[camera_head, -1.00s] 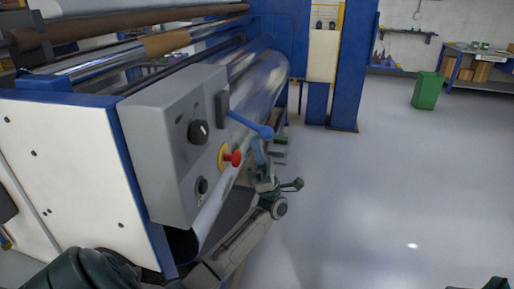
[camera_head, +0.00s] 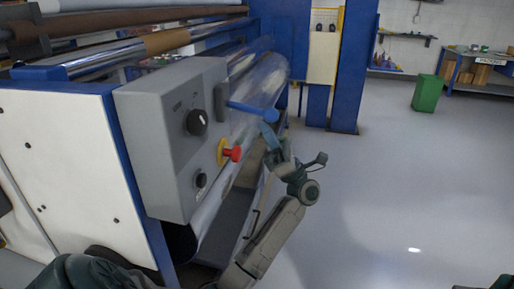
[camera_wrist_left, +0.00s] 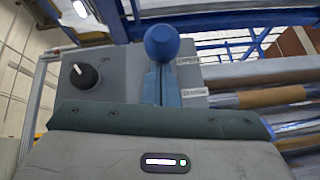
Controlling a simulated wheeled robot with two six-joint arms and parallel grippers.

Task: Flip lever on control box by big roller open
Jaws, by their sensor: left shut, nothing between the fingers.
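The grey control box (camera_head: 160,140) is at the end of the big shiny roller (camera_head: 258,85). Its blue lever (camera_head: 250,108) sticks out to the right from a dark mount, slanting slightly down to a ball end. My left gripper (camera_head: 267,132) is shut and empty, with its fingertips just under the ball end, seemingly touching it. In the left wrist view the blue ball (camera_wrist_left: 162,42) shows right beyond the shut fingers (camera_wrist_left: 160,85), which hide part of the lever. My right gripper is not in view.
The box face also carries a black knob (camera_head: 197,122), a red button (camera_head: 233,153) on a yellow ring and a small black knob (camera_head: 201,181). A blue column (camera_head: 352,70) and a green bin (camera_head: 427,93) stand behind. The floor to the right is clear.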

